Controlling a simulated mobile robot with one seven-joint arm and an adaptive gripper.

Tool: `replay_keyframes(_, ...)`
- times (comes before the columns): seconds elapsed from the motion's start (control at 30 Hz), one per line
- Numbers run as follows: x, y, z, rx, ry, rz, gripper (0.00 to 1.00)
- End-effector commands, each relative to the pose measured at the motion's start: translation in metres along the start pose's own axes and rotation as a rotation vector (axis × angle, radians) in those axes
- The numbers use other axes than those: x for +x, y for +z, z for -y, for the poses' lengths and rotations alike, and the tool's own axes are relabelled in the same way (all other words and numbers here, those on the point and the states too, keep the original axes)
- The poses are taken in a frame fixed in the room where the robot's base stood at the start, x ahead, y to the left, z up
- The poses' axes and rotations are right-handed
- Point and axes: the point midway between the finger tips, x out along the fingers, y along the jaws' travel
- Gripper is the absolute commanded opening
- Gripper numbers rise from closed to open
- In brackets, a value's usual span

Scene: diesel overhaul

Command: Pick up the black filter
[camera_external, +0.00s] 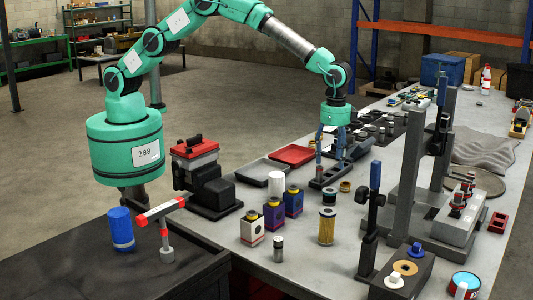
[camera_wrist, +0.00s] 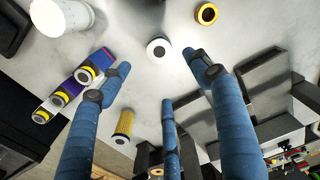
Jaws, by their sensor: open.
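No filter is plainly all black. A round piece with a pale rim and dark centre (camera_wrist: 158,48) lies ahead of the fingers in the wrist view. A yellow filter with dark ends (camera_external: 327,227) stands nearer the front; it also shows in the wrist view (camera_wrist: 123,125). My gripper (camera_external: 330,168) is open and empty over the bench; its blue fingers (camera_wrist: 163,72) are spread in the wrist view.
Purple, blue and white yellow-capped bottles (camera_external: 273,214) and a white cylinder (camera_external: 277,185) stand left of the gripper. A red tray (camera_external: 292,155) lies behind. Tall grey posts (camera_external: 406,180) rise on the right. The front middle of the bench (camera_external: 300,260) is clear.

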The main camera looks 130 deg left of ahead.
Motion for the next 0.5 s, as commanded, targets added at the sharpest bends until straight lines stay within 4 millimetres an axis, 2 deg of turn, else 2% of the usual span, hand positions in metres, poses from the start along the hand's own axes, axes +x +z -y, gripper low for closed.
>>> replay_keyframes(0.27,0.013,0.0,0.0,0.0,0.0,0.001,0.63)
replay_keyframes(0.5,0.048,0.001,0.0,0.0,0.0,0.003,0.63)
